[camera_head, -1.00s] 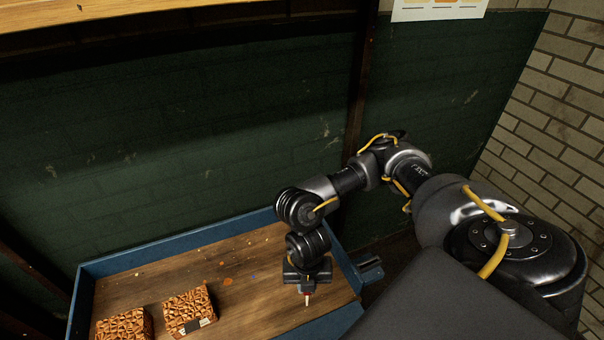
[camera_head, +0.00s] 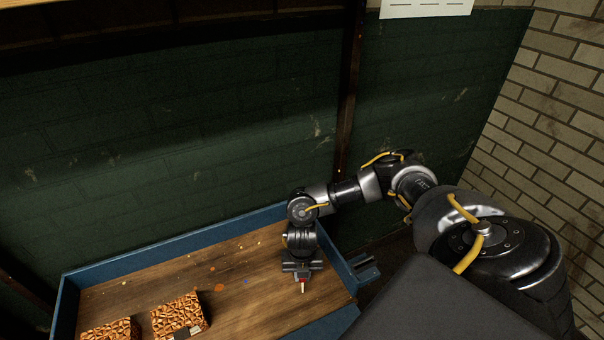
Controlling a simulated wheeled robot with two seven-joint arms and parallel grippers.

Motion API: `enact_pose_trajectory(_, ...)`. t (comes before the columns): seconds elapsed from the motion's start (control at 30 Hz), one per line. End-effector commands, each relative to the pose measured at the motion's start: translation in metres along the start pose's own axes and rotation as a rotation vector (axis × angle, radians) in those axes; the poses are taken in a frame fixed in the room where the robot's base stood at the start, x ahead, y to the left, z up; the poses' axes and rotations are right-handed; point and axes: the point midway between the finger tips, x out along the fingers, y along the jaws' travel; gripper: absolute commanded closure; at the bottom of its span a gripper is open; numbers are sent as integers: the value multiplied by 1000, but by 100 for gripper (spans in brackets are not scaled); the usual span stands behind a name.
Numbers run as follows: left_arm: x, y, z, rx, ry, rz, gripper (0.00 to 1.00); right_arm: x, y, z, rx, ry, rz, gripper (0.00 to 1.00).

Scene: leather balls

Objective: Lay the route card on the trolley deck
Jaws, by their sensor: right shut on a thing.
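The trolley deck (camera_head: 250,300) is a brown wooden surface inside a blue raised rim, at the bottom of the head view. My right gripper (camera_head: 302,279) points down over the right part of the deck, near the right rim. My left gripper is not in view.
Two brown patterned boxes (camera_head: 178,313) stand at the deck's near left; the other (camera_head: 110,330) is cut by the frame. Small coloured spots lie on the wood, one orange (camera_head: 219,287). The deck's middle is otherwise clear. A dark green wall (camera_head: 180,150) stands behind.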

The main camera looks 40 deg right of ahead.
Motion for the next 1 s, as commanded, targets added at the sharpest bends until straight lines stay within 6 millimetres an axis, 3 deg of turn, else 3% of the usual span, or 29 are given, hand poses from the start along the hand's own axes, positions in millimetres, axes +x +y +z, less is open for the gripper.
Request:
enact_pose_trajectory(0.4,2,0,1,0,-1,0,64,8,0,0,0,0,0,100)
enact_pose_trajectory(0.43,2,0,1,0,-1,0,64,7,0,0,0,0,0,81)
enact_pose_trajectory(0.6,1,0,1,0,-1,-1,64,6,0,0,0,0,0,61)
enact_pose_trajectory(0.87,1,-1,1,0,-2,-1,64,6,0,0,0,0,1,61)
enact_pose_trajectory(1.0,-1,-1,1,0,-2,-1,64,-5,1,0,-2,0,3,61)
